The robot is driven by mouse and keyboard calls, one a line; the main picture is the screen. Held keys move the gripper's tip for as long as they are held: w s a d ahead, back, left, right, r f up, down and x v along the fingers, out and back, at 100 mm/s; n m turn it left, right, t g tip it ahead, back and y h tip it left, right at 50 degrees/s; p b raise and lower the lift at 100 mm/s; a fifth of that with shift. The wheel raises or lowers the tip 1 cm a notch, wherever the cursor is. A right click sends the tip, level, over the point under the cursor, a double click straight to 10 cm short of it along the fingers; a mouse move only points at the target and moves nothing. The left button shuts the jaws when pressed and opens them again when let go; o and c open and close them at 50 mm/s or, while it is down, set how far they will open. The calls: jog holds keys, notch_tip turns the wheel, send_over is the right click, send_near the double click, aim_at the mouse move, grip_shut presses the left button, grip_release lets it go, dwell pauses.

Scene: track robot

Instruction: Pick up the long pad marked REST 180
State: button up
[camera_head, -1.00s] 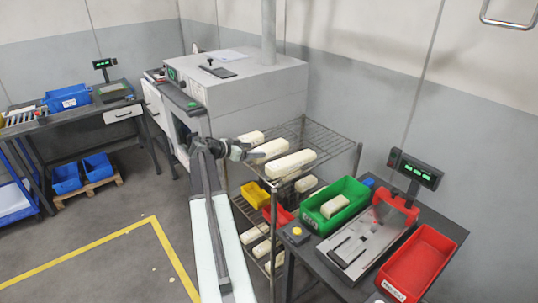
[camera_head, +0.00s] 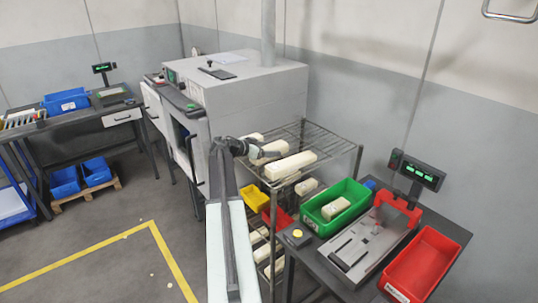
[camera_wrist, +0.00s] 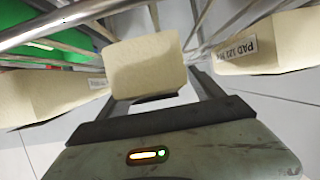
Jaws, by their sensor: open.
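Three cream pads lie on the top shelf of the wire rack (camera_head: 315,140). The front one (camera_head: 292,166) looks longest; a middle one (camera_head: 266,151) and a rear one (camera_head: 250,138) lie behind it. My gripper (camera_head: 268,154) is open at the middle pad. In the wrist view, the middle pad (camera_wrist: 147,62) shows its end face in front of and between my open fingers (camera_wrist: 157,92); I cannot tell whether they touch it. The left pad (camera_wrist: 40,98) has an unreadable label. The right pad (camera_wrist: 265,45) has an upside-down label, apparently "PAD 123". No REST 180 mark is readable.
Lower shelves hold more pads, a yellow bin (camera_head: 256,197) and a red bin. A green crate (camera_head: 353,190) and a red tray (camera_head: 424,262) stand on the right bench. A grey machine (camera_head: 250,95) stands behind the rack.

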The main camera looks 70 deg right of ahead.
jog(key=c, duration=1.5)
jog(key=shift+r, duration=0.2)
